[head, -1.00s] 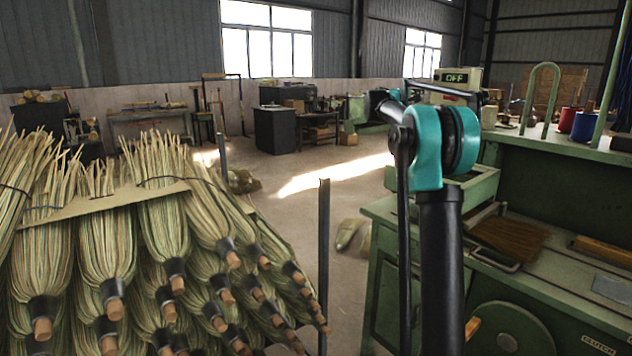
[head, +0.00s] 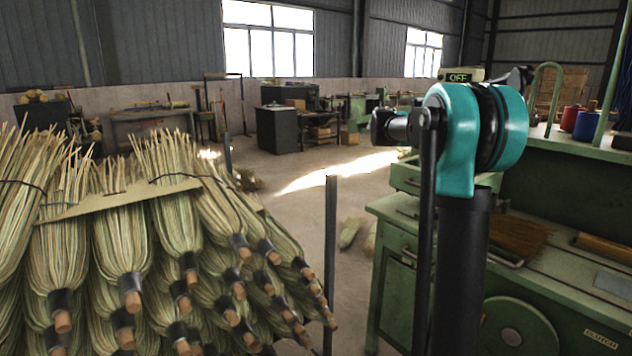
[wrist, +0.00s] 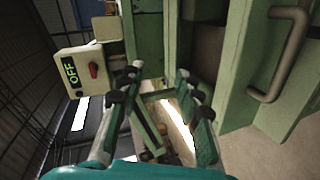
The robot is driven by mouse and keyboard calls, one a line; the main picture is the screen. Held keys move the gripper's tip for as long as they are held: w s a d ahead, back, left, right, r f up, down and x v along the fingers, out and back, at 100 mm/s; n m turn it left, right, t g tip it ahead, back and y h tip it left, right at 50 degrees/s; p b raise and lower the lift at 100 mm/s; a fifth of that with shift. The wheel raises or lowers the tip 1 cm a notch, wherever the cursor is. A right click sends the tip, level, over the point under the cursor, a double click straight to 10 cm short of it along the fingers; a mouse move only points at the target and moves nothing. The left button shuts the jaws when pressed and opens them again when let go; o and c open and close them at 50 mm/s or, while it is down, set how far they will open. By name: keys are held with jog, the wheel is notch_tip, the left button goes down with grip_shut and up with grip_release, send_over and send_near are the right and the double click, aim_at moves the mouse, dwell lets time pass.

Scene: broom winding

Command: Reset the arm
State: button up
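My gripper (wrist: 158,88) shows in the wrist view with its two fingers spread apart and nothing between them. In the head view my own teal and black arm joint stands upright in front of the green machine bench, and I cannot make out the fingers there. The wrist view is turned on its side. A pale control box marked OFF (wrist: 76,68), with a red knob, lies left of the fingers in it. The same OFF box (head: 461,75) shows in the head view just above my arm joint, partly hidden.
A stack of straw brooms (head: 120,235) fills the left front, beside a metal post (head: 331,260). The green bench (head: 400,225) stands at the right, with brown bristles (head: 522,238) on it. Red (head: 569,119) and blue (head: 585,125) spools sit above. Open floor lies between.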

jog(key=s+a+f+m+g+y, duration=0.1)
jog(key=s+a+f+y, duration=0.3)
jog(key=s+f, duration=0.9)
jog(key=s+a+f+m+g+y, duration=0.1)
jog(key=s+a+f+m+y, duration=0.1)
jog(key=s+a+f, duration=0.6)
jog(key=s+a+f+m+g+y, duration=0.1)
jog(key=s+a+f+y, duration=0.4)
jog(key=s+f, duration=1.3)
jog(key=s+a+g, duration=0.1)
jog(key=s+a, duration=0.1)
jog(key=s, duration=0.5)
jog(key=shift+y, duration=0.3)
